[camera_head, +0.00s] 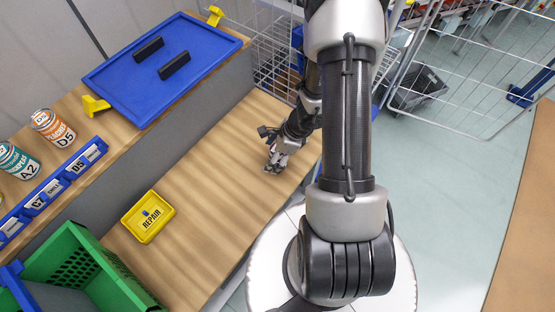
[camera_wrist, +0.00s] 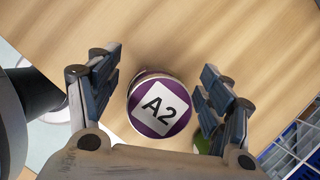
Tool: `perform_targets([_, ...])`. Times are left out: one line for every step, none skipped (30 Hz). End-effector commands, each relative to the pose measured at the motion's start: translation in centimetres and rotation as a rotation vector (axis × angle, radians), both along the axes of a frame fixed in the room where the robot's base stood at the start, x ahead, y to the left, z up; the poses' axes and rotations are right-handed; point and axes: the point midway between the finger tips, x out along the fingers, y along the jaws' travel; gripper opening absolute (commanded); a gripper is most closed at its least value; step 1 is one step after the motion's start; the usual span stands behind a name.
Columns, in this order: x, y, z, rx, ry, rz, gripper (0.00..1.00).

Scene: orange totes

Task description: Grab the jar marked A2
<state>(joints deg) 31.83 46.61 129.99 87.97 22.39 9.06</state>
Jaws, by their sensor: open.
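In the wrist view a round jar with a dark purple top and a white label marked A2 (camera_wrist: 158,106) stands between the two fingers of my gripper (camera_wrist: 160,72). The fingers are spread, with a gap between each and the jar. In the head view my gripper (camera_head: 274,164) is low over the wooden bench; the jar under it cannot be made out there. A teal can also marked A2 (camera_head: 17,162) stands on the upper shelf at the left in the head view.
An orange can marked D5 (camera_head: 53,128) and a blue tray (camera_head: 165,65) are on the shelf. A yellow REPAIR bin (camera_head: 147,216) and a green crate (camera_head: 110,272) are at the left. In the wrist view a green thing (camera_wrist: 202,143) is partly hidden behind the right finger.

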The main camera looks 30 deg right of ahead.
Motion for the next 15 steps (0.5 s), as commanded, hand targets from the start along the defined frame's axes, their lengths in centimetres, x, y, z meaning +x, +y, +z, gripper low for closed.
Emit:
perform_targets([0.11, 0.18, -0.64, 0.000, 0.000, 0.002, 0.73])
perform_targets([0.17, 0.21, -0.75, 0.000, -0.001, 0.002, 0.73])
perform_targets([0.21, 0.24, -0.83, 0.000, 0.000, 0.001, 0.73])
perform_targets([0.24, 0.26, -0.84, -0.001, -0.001, 0.001, 0.73])
perform_targets([0.25, 0.25, -0.82, -0.001, -0.001, 0.001, 0.73])
perform_targets([0.25, 0.25, -0.77, -0.001, -0.001, 0.001, 0.73])
perform_targets([0.24, 0.24, -0.75, -0.001, -0.001, 0.001, 0.73])
perform_targets([0.24, 0.25, -0.72, -0.001, -0.001, 0.001, 0.73])
perform_targets([0.24, 0.24, -0.71, -0.001, -0.001, 0.001, 0.73])
perform_targets([0.24, 0.24, -0.71, -0.001, -0.001, 0.001, 0.72])
perform_targets([0.24, 0.24, -0.71, -0.001, -0.001, 0.001, 0.70])
perform_targets([0.24, 0.24, -0.71, -0.001, -0.001, 0.001, 0.67])
perform_targets([0.24, 0.24, -0.71, -0.001, -0.001, 0.001, 0.65])
perform_targets([0.24, 0.24, -0.71, -0.001, -0.001, 0.001, 0.63])
perform_targets([0.24, 0.24, -0.71, -0.001, -0.001, 0.001, 0.61])
